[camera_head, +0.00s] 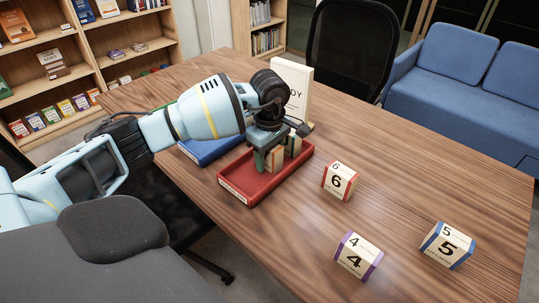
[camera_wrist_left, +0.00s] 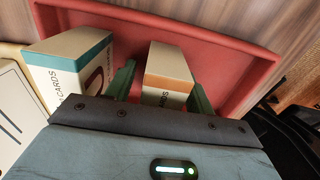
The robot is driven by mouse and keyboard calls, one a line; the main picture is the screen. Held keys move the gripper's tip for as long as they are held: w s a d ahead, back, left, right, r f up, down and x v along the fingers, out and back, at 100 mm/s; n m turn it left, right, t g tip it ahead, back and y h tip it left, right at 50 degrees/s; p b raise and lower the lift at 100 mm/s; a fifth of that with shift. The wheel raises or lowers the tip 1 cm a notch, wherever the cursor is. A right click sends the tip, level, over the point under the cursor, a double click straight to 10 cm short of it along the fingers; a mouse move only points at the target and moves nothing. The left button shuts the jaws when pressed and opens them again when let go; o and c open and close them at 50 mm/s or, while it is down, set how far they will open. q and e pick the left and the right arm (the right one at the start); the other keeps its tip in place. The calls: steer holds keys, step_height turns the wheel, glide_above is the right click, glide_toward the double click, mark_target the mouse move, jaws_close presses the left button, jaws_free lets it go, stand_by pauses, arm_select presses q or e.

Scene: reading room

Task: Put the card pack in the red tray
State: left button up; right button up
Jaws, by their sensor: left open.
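The red tray (camera_head: 233,188) lies on the table, and its red wall and floor also show in the left wrist view (camera_wrist_left: 225,50). My left gripper (camera_head: 272,156) is low over the tray and open. Its green-padded fingers stand on either side of an orange-banded card pack (camera_wrist_left: 168,65), which is inside the tray. A teal-banded card pack (camera_wrist_left: 72,68) stands beside it in the tray, outside the fingers. On the table stand a red-edged pack marked 6 (camera_head: 338,181), a purple-edged pack marked 4 (camera_head: 355,257) and a blue-edged pack marked 5 (camera_head: 446,248).
A blue tray (camera_head: 208,150) sits behind my left arm, partly hidden. A white upright box or sign (camera_head: 292,85) stands behind the gripper. Chairs stand around the wooden table (camera_head: 410,190). The table right of the red tray is clear between the packs.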

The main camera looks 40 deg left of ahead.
arm_select(q)
step_height(320, 180, up, 12)
steer(key=shift+r+p, duration=0.2)
steer(key=shift+p, duration=0.15)
